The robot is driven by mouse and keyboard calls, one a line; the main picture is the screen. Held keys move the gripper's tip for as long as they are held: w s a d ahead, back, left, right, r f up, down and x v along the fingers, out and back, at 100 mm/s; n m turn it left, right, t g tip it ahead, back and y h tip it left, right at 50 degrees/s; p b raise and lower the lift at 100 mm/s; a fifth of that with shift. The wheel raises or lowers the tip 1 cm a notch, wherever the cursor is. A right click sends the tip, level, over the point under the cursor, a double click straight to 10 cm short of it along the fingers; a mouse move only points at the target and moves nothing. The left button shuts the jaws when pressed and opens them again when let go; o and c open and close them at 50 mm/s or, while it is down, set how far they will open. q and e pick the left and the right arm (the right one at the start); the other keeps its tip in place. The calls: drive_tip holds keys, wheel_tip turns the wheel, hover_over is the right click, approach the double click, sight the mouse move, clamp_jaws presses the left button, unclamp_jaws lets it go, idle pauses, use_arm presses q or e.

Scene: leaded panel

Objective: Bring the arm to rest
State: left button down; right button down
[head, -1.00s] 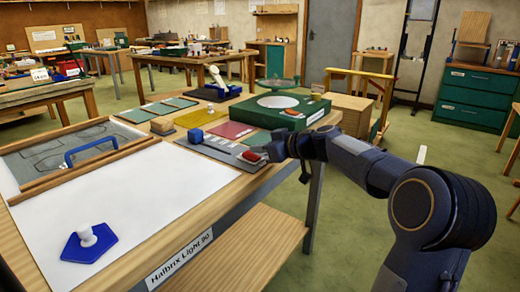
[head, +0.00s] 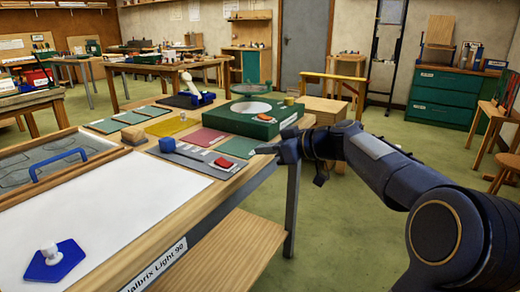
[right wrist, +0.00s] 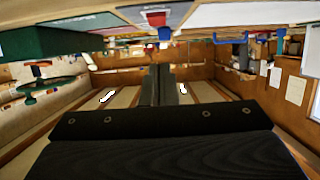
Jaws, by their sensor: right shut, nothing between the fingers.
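My right arm comes in from the right in the head view. Its gripper (head: 266,150) is beside the front edge of the workbench (head: 222,200), near the green box and the coloured sheets. The fingers are together with nothing between them. My left arm is not in view.
A white board (head: 110,220) carries a blue piece with a white knob (head: 55,262). A red block (head: 224,162) and a blue block (head: 167,145) lie on a grey strip. A green box (head: 245,122) stands behind. Open floor (head: 330,240) lies right of the bench.

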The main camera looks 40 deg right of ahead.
idle(0.4)
drive_tip(key=s+a+f+m+g, duration=0.35)
drive_tip(key=s+a+f, duration=0.35)
drive_tip(key=s+a, duration=0.6)
drive_tip(key=s+a+f+m+g+h, duration=0.1)
drive_tip(key=s+a+f+g, duration=0.1)
drive_tip(key=s+a+f, duration=0.35)
drive_tip(key=s+a+f+m+g+h, duration=0.1)
drive_tip(key=s+a+f+m+g, duration=0.1)
drive_tip(key=s+f, duration=0.65)
wheel_tip(320, 180, up, 20)
drive_tip(key=p, duration=2)
drive_tip(key=shift+w+r, duration=0.2)
drive_tip(key=shift+w, duration=0.2)
drive_tip(key=shift+n, duration=0.25)
drive_tip(key=shift+s+d, duration=0.1)
drive_tip(key=shift+d, duration=0.05)
